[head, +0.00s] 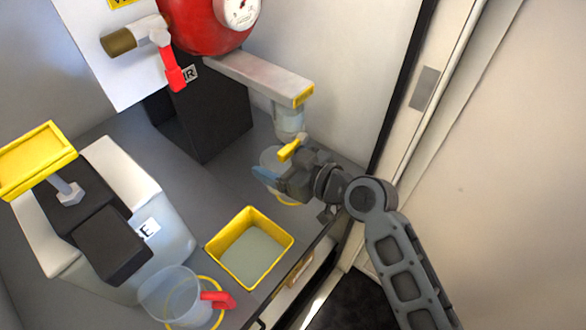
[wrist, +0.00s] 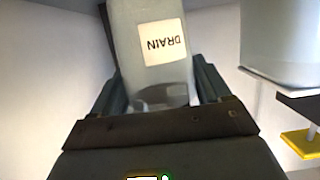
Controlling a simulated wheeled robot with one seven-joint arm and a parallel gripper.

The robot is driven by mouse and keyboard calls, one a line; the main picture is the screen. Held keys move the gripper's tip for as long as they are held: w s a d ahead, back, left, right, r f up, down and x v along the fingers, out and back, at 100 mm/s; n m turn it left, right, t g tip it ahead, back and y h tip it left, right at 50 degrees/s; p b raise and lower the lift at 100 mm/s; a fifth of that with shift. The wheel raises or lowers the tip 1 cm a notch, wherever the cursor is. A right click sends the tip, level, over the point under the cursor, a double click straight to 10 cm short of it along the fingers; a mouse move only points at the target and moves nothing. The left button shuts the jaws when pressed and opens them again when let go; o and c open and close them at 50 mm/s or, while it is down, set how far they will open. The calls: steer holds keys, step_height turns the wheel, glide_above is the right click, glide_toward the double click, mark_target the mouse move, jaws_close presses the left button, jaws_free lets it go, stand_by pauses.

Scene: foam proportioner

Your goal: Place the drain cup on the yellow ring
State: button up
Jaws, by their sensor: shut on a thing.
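The drain cup (head: 272,158) is a clear, pale cup at the right of the grey worktop, partly hidden by my gripper. My gripper (head: 268,174) is shut on it. In the wrist view the cup (wrist: 160,75) stands between the two fingers (wrist: 158,95), with a white DRAIN label upside down in the picture. A yellow ring (head: 290,204) shows as a thin arc just below my gripper, mostly hidden. I cannot tell whether the cup touches the worktop. A second yellow ring (head: 219,284) lies around the base of a clear jug (head: 170,292) with a red handle.
A pipe (head: 262,75) with a clear bowl (head: 289,119) and a yellow lever (head: 290,149) hangs close above my gripper. A yellow-rimmed tray (head: 212,247) stands front left of it. A white tank (head: 180,220) is at left. A wall (head: 335,60) closes the back.

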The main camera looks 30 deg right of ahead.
steer(key=d+f, duration=0.1)
steer(key=f, duration=0.1)
steer(key=w+d+f, duration=0.1)
steer(key=f, duration=0.1)
steer(key=d+f+b, duration=0.1)
steer(key=d+f, duration=0.1)
steer(key=shift+w+f, duration=0.3)
steer(key=shift+w, duration=0.05)
steer(key=shift+d+f, duration=0.2)
steer(key=shift+f, duration=0.1)
steer(key=o, duration=1)
steer(key=shift+o, duration=0.2)
